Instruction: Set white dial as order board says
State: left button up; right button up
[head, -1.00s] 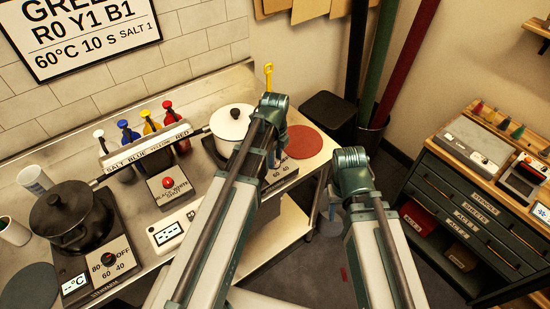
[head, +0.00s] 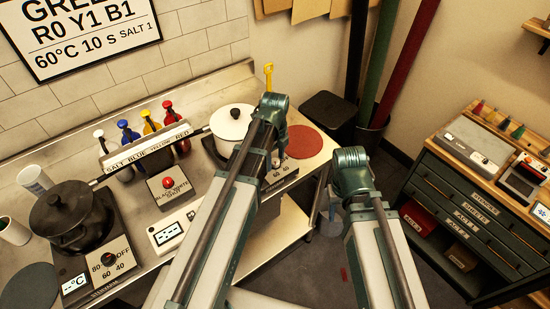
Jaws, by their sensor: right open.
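The order board (head: 90,35) on the wall reads R0 Y1 B1, 60°C, 10 S, SALT 1, with its top line cut off. The white pot (head: 232,122) stands on its hot plate at the back of the bench. The white plate's control panel (head: 280,172) shows part of its 60 and 40 marks. My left gripper (head: 276,160) points down at this panel. My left arm hides the dial, its setting and most of the fingers, so contact is unclear. My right gripper (head: 333,208) is open and empty, hanging beyond the bench's right end.
A black pot (head: 70,215) stands on another hot plate with a black dial (head: 108,259) at left. Several bottles stand in a labelled rack (head: 145,147). A red button box (head: 170,186) and a timer (head: 167,235) are in front. A red disc (head: 304,142) lies right of the panel.

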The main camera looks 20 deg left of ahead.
aim_at(276, 163)
pick_arm(q)
jog(key=shift+r, duration=0.2)
notch_tip(276, 163, up, 14)
jog(key=p, duration=1.4)
jog(key=shift+f, duration=0.25)
jog(key=shift+f, duration=0.1)
jog(key=s+d+f+n+y+b, duration=0.1)
jog(key=s+d+f+n+b, duration=1)
jog(key=n, duration=0.7)
jog(key=shift+s+f+n+b, duration=0.45)
jog(key=shift+s+b, duration=0.2)
jog(key=shift+s, duration=1.15)
jog(key=shift+d, duration=0.1)
